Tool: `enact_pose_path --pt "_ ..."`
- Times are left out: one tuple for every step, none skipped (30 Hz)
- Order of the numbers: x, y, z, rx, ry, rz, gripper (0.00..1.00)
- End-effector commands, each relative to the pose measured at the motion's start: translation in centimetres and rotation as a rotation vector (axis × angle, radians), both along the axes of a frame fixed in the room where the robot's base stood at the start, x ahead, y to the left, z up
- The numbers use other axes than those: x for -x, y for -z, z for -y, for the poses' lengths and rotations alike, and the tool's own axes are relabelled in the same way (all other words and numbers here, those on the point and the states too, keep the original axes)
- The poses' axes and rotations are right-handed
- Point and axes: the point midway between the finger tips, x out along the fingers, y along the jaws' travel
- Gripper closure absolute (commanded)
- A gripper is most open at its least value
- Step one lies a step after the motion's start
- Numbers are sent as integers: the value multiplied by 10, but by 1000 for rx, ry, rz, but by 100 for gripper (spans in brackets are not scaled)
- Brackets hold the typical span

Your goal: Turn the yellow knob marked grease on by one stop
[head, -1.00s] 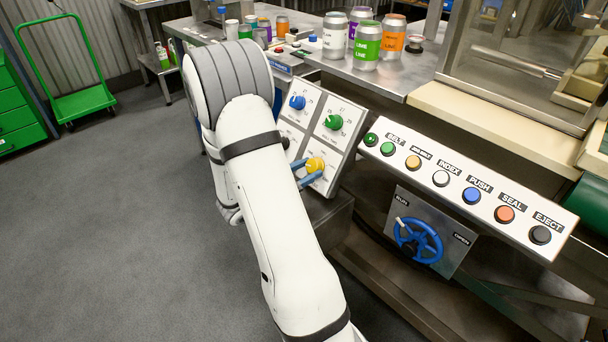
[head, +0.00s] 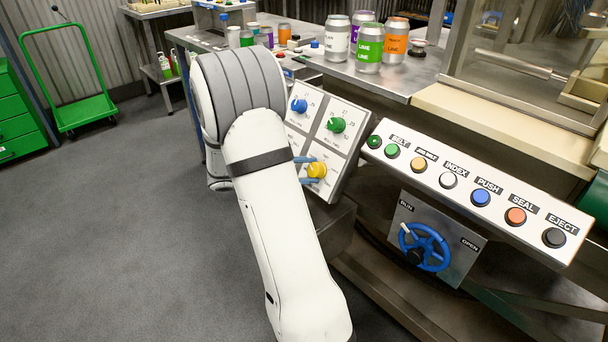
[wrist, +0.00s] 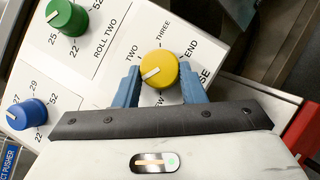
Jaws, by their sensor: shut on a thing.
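The yellow knob (head: 317,170) is at the lower right of a white panel of dials. My gripper (head: 308,169) has its blue fingers at the knob. In the wrist view the fingers stand on both sides of the yellow knob (wrist: 158,68), and my gripper (wrist: 160,72) is shut on it. The knob's white line points left and slightly down in that view, toward the left finger. TWO, THREE and END show around it. The grease label is mostly hidden, with only its end showing at the right finger.
A green knob (wrist: 67,18) and a blue knob (wrist: 26,114) sit close by on the same panel. A sloped row of push buttons (head: 480,197) and a blue handwheel (head: 424,247) lie to the right. Cans (head: 369,48) stand on the bench behind.

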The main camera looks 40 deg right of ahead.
Motion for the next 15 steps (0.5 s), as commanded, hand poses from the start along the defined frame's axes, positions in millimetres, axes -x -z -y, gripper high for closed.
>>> enact_pose_path --pt "1 1 1 -1 12 15 86" --pt "1 1 2 -2 16 22 86" --pt "1 0 2 -3 20 32 86" --pt "0 0 2 -4 23 37 86" --pt "0 0 2 -4 26 42 86" --pt "0 0 2 -4 29 48 86" --pt "0 0 2 -4 31 52 86" --pt "0 0 2 -5 33 55 86" --pt "0 0 2 -5 35 58 86" --pt "0 0 2 -5 36 59 86" --pt "0 0 2 -5 36 60 86" --pt "0 0 2 -5 38 60 86" --pt "0 0 2 -5 38 60 86" --pt "0 0 1 -5 38 60 86" --pt "0 0 1 -5 38 60 86"
